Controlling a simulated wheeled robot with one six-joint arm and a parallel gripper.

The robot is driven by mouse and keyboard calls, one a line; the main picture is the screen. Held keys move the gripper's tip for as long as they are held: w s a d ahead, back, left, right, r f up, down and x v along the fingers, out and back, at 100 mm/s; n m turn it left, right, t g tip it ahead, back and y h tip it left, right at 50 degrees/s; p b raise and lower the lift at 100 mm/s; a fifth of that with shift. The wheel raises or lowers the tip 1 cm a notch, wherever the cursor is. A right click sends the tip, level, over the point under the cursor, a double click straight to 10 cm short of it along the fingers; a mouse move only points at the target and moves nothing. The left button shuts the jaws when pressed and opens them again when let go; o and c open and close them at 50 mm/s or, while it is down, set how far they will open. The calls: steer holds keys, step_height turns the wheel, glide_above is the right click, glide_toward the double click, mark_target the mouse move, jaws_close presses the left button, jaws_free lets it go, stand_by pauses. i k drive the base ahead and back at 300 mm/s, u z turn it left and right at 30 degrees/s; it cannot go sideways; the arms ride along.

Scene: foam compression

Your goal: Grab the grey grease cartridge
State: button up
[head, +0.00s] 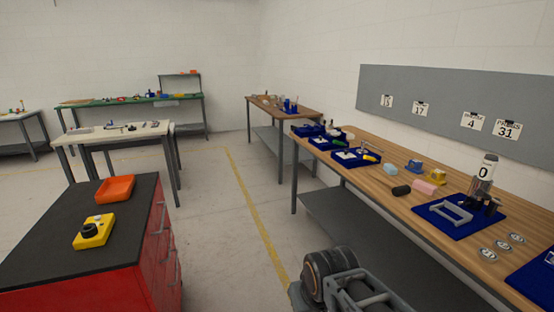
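I cannot clearly pick out a grey grease cartridge in the head view. Several small items on the far wooden bench (262,106) and the white-topped table (95,139) are too small to identify. Part of my arm (335,279) shows at the bottom centre, in front of that bench. My gripper's fingertips do not show.
A press-like device marked 0 (485,172) stands at a blue mat (470,226) with a grey frame (450,211). A red cabinet (95,292) at the left carries an orange tray (115,188) and a yellow box (93,232). Floor is clear between cabinet and benches.

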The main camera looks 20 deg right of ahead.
mark_target(488, 165)
steer(key=z, duration=0.65)
steer(key=i, duration=1.1)
steer(key=z, duration=0.95)
